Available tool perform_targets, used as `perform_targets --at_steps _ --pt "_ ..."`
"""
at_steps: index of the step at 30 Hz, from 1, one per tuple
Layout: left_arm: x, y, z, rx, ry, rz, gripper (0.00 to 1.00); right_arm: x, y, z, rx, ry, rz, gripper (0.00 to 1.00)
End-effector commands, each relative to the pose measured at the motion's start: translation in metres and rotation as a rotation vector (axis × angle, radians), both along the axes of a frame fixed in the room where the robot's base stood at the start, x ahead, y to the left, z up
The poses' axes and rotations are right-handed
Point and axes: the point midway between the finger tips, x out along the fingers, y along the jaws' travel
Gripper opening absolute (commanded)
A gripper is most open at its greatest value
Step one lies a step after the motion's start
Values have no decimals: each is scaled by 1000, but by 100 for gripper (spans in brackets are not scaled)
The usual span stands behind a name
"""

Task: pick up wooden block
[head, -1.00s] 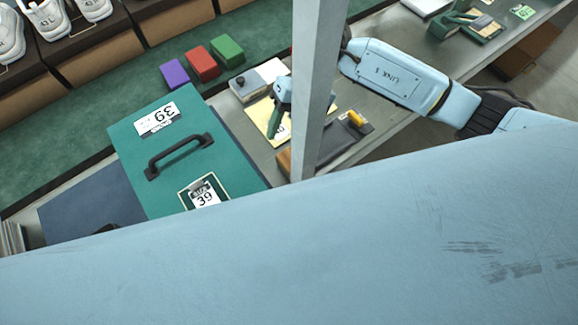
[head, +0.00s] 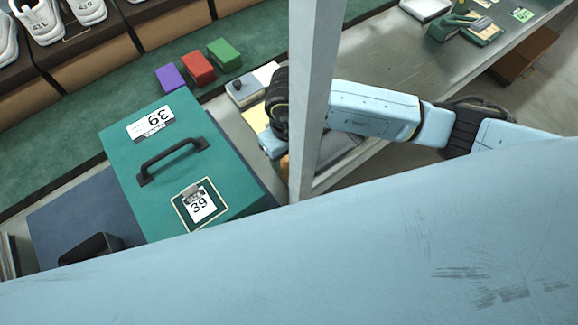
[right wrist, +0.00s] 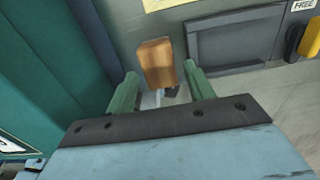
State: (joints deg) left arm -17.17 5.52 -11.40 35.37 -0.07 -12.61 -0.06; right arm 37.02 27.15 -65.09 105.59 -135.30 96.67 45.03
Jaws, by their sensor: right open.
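The wooden block (right wrist: 156,62) is a brown block that lies on the grey work surface in the right wrist view. My right gripper (right wrist: 159,84) is open, its two green fingers on either side of the block's near end. I cannot tell whether the fingers touch it. In the head view, a small brown part of the block (head: 284,163) shows beside the grey post, mostly hidden by my right wrist. My left gripper is not in view.
A teal box (head: 200,160) with a black handle stands left of the block; its wall (right wrist: 45,65) is close to my right gripper. A grey post (head: 316,90) stands in front. A dark tray (right wrist: 236,40) lies right of the block. Red, purple and green blocks (head: 198,68) lie behind.

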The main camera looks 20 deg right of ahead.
Motion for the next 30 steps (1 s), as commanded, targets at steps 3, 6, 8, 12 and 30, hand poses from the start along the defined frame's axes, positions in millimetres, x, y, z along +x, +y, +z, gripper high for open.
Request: perform_targets --at_steps 3,6,8,12,30 --pt "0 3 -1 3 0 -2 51 -4 0 -14 -2 5 0 53" --pt "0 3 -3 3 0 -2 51 -7 2 -30 -1 6 0 53" --pt "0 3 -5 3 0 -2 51 -6 2 -40 -1 4 -1 53" --pt "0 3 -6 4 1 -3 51 -5 2 -49 0 2 1 53" --pt "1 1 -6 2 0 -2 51 -5 1 -48 1 1 0 18"
